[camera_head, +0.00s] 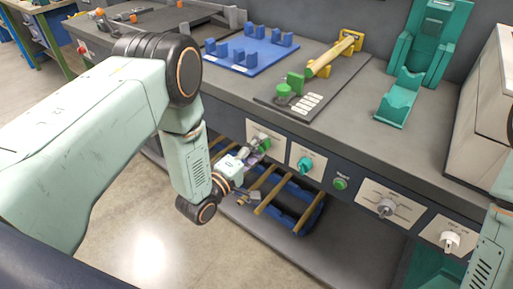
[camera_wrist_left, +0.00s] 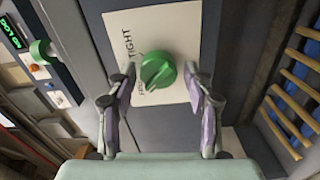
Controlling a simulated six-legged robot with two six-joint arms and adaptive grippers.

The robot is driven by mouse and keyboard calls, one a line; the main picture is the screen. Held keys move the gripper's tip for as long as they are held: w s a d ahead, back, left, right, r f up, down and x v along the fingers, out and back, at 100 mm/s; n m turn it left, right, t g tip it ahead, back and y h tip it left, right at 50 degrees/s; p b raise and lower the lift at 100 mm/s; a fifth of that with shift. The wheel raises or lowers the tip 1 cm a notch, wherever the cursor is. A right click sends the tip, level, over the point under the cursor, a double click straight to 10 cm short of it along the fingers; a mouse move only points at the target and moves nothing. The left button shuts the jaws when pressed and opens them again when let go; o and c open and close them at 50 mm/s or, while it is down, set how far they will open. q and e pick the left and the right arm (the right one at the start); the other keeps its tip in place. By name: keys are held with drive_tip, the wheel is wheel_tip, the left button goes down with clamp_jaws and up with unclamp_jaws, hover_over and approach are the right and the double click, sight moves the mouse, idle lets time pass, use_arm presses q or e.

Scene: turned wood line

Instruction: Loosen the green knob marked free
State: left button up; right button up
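The green knob (camera_wrist_left: 158,70) sits on a white plate (camera_wrist_left: 150,22) on the dark front panel. The plate reads TIGHT beside the knob, and a second, partly hidden word starting with F is lower left. A raised ridge on the knob slants toward the lower left. My left gripper (camera_wrist_left: 160,77) is open, with one finger on each side of the knob. I cannot tell whether the fingers touch it. In the head view the knob (camera_head: 265,144) shows just beyond the left gripper (camera_head: 254,155). My right gripper is out of view; only part of that arm shows.
A teal knob (camera_head: 305,163), a green button (camera_head: 340,183) and two pale knobs sit farther right on the panel. Below is a blue crate (camera_head: 312,213) with wooden rods. On the bench are a blue peg board (camera_head: 238,61) and a dark board with a wooden piece (camera_head: 325,60).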

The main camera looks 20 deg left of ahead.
use_arm(q)
drive_tip(key=shift+o, duration=0.6)
drive_tip(key=shift+w+a+r, duration=0.1)
drive_tip(key=v, duration=1.2)
